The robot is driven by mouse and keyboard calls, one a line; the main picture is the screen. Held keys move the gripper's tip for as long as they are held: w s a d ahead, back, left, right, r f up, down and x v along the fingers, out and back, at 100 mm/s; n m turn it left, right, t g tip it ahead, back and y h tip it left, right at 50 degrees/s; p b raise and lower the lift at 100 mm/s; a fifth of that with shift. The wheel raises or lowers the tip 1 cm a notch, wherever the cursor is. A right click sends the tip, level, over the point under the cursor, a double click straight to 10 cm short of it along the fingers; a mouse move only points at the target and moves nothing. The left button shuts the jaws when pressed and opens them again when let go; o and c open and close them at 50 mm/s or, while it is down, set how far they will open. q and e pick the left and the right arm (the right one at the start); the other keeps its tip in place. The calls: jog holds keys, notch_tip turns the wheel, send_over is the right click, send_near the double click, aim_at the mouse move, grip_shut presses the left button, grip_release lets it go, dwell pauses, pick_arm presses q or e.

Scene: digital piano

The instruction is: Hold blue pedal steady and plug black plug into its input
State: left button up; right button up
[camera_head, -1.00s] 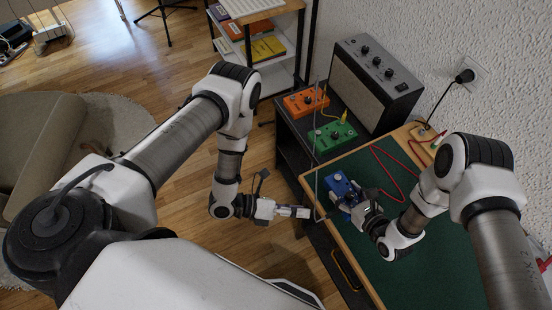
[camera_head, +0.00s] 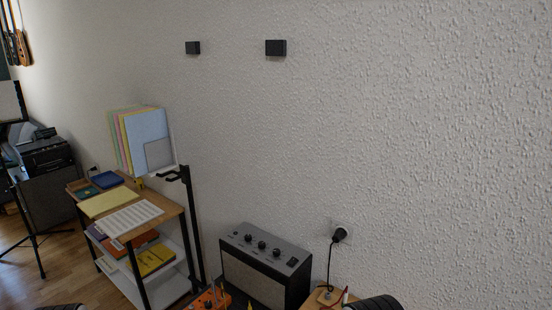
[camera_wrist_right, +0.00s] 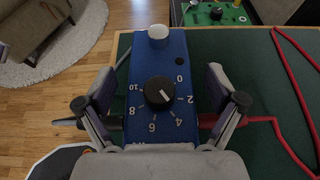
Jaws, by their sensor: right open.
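The blue pedal (camera_wrist_right: 160,65) fills the middle of the right wrist view, with its black knob and pale footswitch showing. My right gripper (camera_wrist_right: 160,90) is open, with one finger on each side of the pedal. I cannot tell whether the fingers touch it. A dark, slim piece (camera_wrist_right: 65,122) shows at the pedal's left, partly behind a finger; it may be the black plug, and I cannot tell whether it is in the pedal. A red cable (camera_wrist_right: 255,119) reaches the pedal's right side. My left gripper is not identifiable in either current view.
The green tabletop (camera_wrist_right: 255,70) lies right of the pedal, with a green pedal (camera_wrist_right: 215,13) beyond. The head view shows the amplifier (camera_head: 265,262), a wall socket (camera_head: 341,233), a shelf (camera_head: 172,212) and an orange pedal (camera_head: 210,299) at the bottom edge.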

jog(key=shift+p+v, duration=0.7)
jog(key=shift+v, duration=0.5)
jog(key=shift+p+v, duration=0.75)
jog(key=shift+v, duration=1.1)
jog(key=shift+s, duration=0.1)
jog(key=v, duration=1.2)
jog(key=shift+a+f, duration=0.1)
jog(key=shift+a, duration=0.05)
